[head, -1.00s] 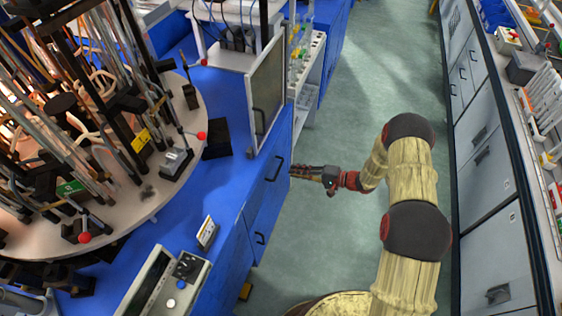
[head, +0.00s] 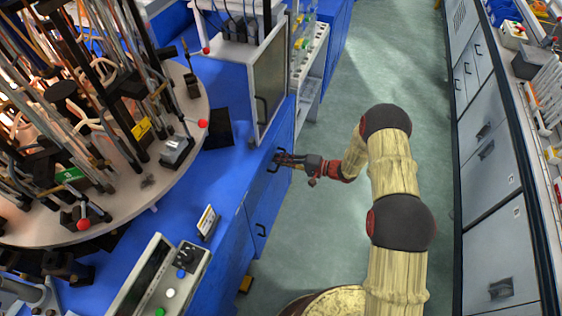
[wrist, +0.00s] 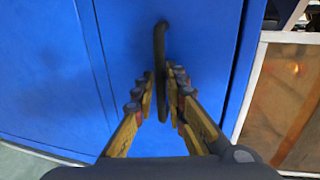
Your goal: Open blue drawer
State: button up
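The blue drawer front (wrist: 205,50) fills the middle of the wrist view, with a dark upright bar handle (wrist: 160,45) on it. In the head view the blue front (head: 268,190) is on the side of the blue bench. My gripper (wrist: 162,85) has its two fingers on either side of the handle's lower part, with a narrow gap visible. In the head view my gripper (head: 285,160) is at the handle on the blue front. The drawer appears closed. I cannot tell whether the fingers touch the handle.
A second dark handle (head: 261,230) is lower on the blue cabinet. A round platform (head: 120,205) with rods and tubes stands on the bench at left. Grey cabinets (head: 490,180) line the right side. The floor (head: 345,230) between is clear.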

grip_shut()
dwell(0.7)
jog(key=f+b+v, duration=0.1)
jog(key=f+v, duration=0.1)
jog(key=v, duration=0.9)
jog(key=d+f+b+v, duration=0.1)
jog(key=f+v, duration=0.2)
jog(key=v, duration=0.9)
jog(key=shift+s+d, duration=0.25)
jog(key=shift+r, duration=0.1)
grip_release()
jog(key=v, duration=1.2)
